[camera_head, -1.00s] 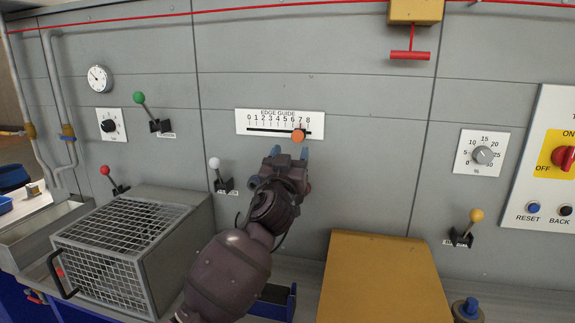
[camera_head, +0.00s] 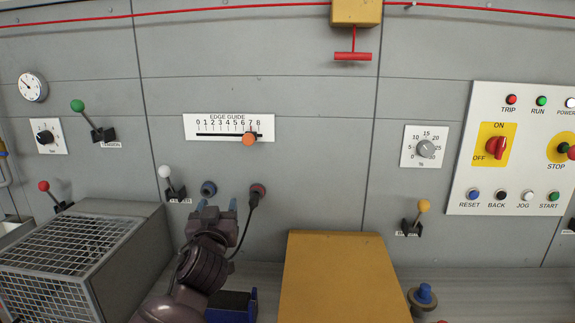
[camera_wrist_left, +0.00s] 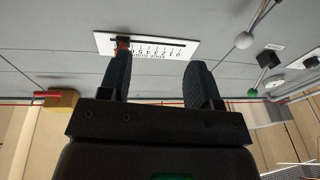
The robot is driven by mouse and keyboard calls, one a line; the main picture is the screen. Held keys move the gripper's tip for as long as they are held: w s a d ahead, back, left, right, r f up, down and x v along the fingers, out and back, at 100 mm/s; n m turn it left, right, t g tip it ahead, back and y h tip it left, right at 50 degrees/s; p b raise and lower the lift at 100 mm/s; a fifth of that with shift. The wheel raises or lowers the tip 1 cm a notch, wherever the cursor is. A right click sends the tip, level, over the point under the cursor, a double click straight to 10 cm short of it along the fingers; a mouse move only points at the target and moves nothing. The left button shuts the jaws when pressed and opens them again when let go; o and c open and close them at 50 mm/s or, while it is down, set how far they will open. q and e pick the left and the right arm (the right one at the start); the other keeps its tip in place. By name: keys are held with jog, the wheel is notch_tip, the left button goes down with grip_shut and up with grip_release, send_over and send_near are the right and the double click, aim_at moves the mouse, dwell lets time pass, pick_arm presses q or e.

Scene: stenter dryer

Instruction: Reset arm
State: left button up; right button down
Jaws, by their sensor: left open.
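My left gripper (camera_head: 218,206) is open and empty in the head view, below the edge guide scale (camera_head: 190,128) and in front of the grey panel. Its two blue-tipped fingers point up at the panel, apart from the orange slider knob (camera_head: 249,139). The knob sits near the 7 on the scale. In the left wrist view the open fingers (camera_wrist_left: 158,80) show with nothing between them, and the edge guide plate (camera_wrist_left: 185,50) lies beyond them. My right gripper is in neither view.
A grey mesh-topped box (camera_head: 140,262) stands left of my arm and a yellow box (camera_head: 340,275) right of it. A switch panel (camera_head: 480,110) is at the right.

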pick_arm(q)
jog(key=s+a+f+g+y, duration=0.1)
jog(key=s+a+f+g, duration=0.3)
jog(key=s+f, duration=0.55)
jog(key=s+a+f+g, duration=0.5)
jog(key=s+f, duration=0.4)
jog(key=f, duration=0.1)
jog(key=s+f+m+g+h, duration=0.1)
jog(key=s+f+g, duration=0.3)
jog(key=s, duration=0.8)
jog(key=s+f+m+g+h, duration=0.1)
jog(key=s+f+g, duration=0.3)
jog(key=s, duration=0.9)
jog(key=w+f+t, duration=0.8)
jog(key=f, duration=0.2)
jog(key=shift+a+h, duration=0.3)
